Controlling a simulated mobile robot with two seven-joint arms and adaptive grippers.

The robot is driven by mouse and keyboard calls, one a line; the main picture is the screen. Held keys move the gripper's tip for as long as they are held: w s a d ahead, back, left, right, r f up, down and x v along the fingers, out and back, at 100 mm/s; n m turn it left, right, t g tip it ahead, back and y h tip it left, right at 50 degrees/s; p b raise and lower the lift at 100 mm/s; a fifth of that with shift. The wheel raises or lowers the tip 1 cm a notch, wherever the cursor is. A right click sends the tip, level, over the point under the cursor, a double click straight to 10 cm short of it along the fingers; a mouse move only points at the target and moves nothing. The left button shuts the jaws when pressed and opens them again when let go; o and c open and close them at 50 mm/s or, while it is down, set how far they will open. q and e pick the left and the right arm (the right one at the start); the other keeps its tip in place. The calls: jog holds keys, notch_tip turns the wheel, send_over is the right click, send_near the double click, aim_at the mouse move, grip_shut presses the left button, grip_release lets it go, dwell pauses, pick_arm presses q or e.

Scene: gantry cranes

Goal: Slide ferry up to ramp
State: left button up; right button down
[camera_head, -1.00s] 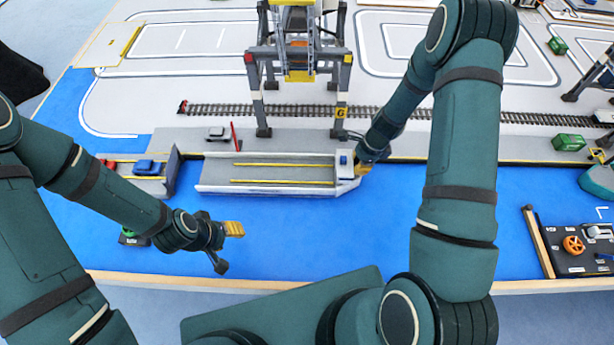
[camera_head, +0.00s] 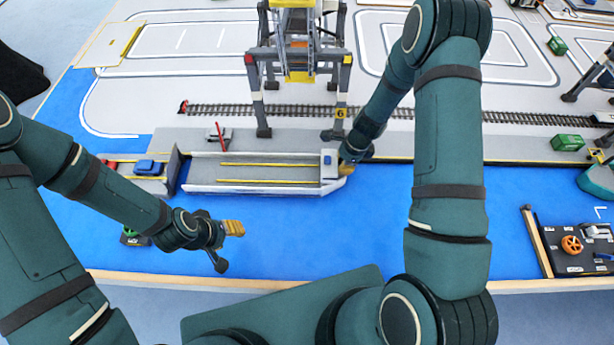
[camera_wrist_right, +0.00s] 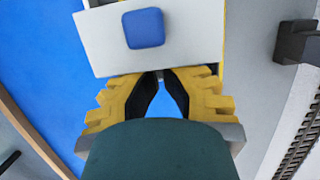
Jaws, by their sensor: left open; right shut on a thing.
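The ferry (camera_head: 270,173) is a long grey-white vessel with yellow deck lines, lying on blue water along the quay. Its white cabin with a blue top is at the right end and shows in the right wrist view (camera_wrist_right: 100,45). The grey ramp (camera_head: 174,170) stands raised at the dock on the left; only a narrow gap separates it from the ferry's left end. My right gripper (camera_head: 345,167) is shut on the ferry's right end beside the cabin; its yellow fingers (camera_wrist_right: 160,85) hide the gripped part. My left gripper (camera_head: 231,243) is open and empty above the water.
A blue car (camera_head: 148,167) sits on the dock behind the ramp. A grey car (camera_head: 214,135) is on the quay, near a thin red pole (camera_head: 218,131). A gantry crane (camera_head: 298,60) stands above. A control panel (camera_head: 580,245) is at right.

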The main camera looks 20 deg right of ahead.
aim_at(333, 162)
jog(key=shift+w+a, duration=0.3)
jog(key=shift+a, duration=0.6)
jog(key=shift+w+a, duration=0.25)
jog(key=shift+a, duration=0.6)
jog(key=shift+d, duration=0.25)
jog(key=shift+s+d+r+p, duration=0.25)
jog(key=shift+d+p, duration=0.05)
jog(key=shift+d, duration=0.15)
jog(key=p+v, duration=0.2)
jog(key=a+p+v, duration=0.1)
jog(key=p+v, duration=0.1)
jog(key=v, duration=0.1)
jog(key=shift+w+r, duration=0.1)
jog(key=shift+w, duration=0.1)
jog(key=shift+a+p+v, duration=0.25)
jog(key=shift+p+v, duration=0.05)
jog(key=shift+v, duration=0.9)
jog(key=shift+a+r, duration=0.1)
jog(key=shift+r, duration=1.15)
